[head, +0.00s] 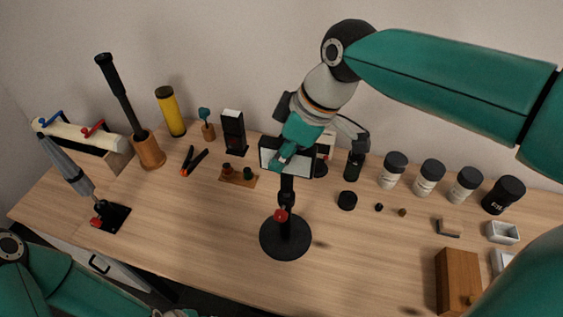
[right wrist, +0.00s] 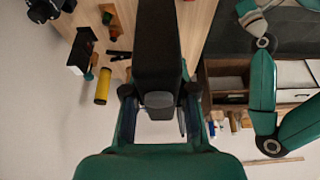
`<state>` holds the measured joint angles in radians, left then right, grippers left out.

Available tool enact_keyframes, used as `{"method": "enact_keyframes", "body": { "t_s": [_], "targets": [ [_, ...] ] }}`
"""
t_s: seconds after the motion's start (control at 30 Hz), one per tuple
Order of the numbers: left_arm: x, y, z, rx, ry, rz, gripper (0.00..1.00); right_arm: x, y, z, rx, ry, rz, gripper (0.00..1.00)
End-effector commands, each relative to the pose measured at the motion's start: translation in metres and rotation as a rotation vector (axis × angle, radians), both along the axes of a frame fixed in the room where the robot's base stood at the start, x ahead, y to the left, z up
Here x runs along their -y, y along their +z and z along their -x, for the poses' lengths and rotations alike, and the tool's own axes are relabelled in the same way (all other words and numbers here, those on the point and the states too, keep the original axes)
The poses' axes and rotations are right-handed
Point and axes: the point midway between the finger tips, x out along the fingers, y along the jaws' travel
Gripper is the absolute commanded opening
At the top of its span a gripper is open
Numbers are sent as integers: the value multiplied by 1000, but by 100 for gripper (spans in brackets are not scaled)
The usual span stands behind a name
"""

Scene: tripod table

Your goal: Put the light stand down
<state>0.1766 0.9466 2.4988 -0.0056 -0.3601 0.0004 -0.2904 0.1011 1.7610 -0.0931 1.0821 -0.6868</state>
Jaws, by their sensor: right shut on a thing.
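The light stand (head: 272,238) has a round black base, a dark upright post with a red knob, and a pale panel head with side flaps. It is upright over the middle of the table (head: 190,235). My right gripper (head: 284,160) comes down from above and is shut on the stand near its head, hiding part of the panel. In the right wrist view the stand's black body (right wrist: 158,45) fills the space between the fingers. I cannot tell whether the base touches the table. My left arm shows at the lower left, but its gripper is not in view.
Behind the stand are a small wooden block with knobs (head: 238,177) and a black-and-white box (head: 233,130). Several dark-lidded jars (head: 428,177) line the back right. A wooden box (head: 456,280) is at the front right. Table around the base is clear.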

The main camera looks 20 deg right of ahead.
Motion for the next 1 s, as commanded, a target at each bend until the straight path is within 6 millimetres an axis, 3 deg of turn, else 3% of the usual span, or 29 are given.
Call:
{"method": "enact_keyframes", "body": {
  "t_s": [0.2, 0.43, 0.47, 0.6, 1.0],
  "targets": [
    [0, 0, 0, 0, 0, 0, 40, 0, -24, 0, 1, 0, -1, 0],
    [0, 0, 0, 0, 0, 0, 40, 0, -27, 0, 2, 0, -1, 0],
    [0, -1, 0, 0, 0, 0, 40, 0, -28, 0, -1, 0, 0, 30],
    [0, -1, 0, 0, 0, 0, 40, 0, -28, 0, -1, 1, 1, 51],
    [0, -1, 0, 0, 0, 0, 40, 0, -22, 0, 1, 2, 0, 51]
  ]
}}
